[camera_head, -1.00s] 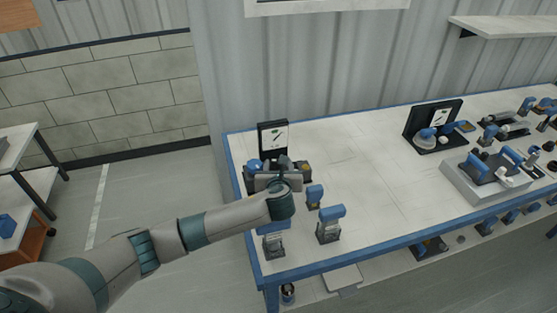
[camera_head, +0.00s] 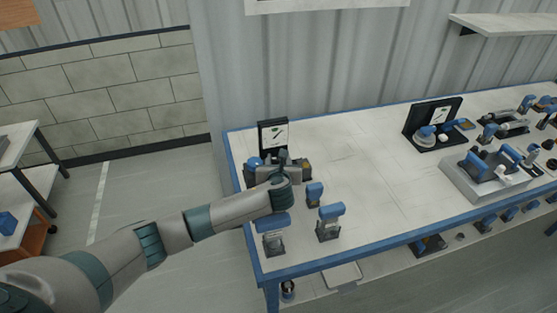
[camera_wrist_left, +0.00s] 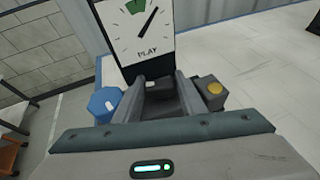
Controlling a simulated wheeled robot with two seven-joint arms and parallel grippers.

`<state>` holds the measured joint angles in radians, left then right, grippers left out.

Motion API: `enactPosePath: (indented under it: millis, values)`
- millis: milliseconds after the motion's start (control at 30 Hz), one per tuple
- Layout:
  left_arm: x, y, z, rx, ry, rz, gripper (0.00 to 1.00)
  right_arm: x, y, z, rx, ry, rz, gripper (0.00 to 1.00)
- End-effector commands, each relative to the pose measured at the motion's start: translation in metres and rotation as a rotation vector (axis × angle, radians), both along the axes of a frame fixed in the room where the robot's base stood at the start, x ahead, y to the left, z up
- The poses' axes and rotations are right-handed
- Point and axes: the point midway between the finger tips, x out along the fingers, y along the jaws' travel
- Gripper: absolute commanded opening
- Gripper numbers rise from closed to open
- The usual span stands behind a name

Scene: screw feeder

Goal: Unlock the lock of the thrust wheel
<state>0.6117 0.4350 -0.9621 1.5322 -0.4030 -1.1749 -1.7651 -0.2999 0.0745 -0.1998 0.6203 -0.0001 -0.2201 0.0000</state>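A small dark device with a blue knob (camera_wrist_left: 104,103) on its left and a yellow button (camera_wrist_left: 214,88) on a block at its right stands at the table's back left corner. The blue knob also shows in the head view (camera_head: 254,162). I cannot tell which part is the thrust wheel or its lock. My left gripper (camera_wrist_left: 161,88) is over the device, its two grey fingers apart on either side of a dark middle part. Contact is not clear. In the head view the left gripper (camera_head: 283,160) hides most of the device. My right gripper is not in view.
A dial sign (camera_wrist_left: 140,30) stands upright just behind the device. Two blue-topped stands (camera_head: 330,222) (camera_head: 273,234) and a smaller blue-topped piece (camera_head: 314,194) stand in front. The table's middle (camera_head: 370,180) is clear. A grey tray (camera_head: 470,182) lies at right.

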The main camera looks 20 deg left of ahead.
Motion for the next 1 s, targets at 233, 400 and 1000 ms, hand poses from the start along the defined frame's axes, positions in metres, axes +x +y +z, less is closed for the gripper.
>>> enactPosePath:
  millis: [233, 400, 1000]
  values:
    - [0.001, -0.002, 0.003, -0.003, 0.002, 0.087, 0.15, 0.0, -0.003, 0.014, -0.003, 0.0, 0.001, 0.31]
    - [0.001, -0.003, 0.003, -0.002, 0.001, 0.203, 0.15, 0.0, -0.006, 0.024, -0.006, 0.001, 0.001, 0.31]
    - [0.001, -0.002, 0.0, -0.001, -0.001, 0.293, 0.45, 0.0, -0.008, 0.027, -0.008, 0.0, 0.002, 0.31]
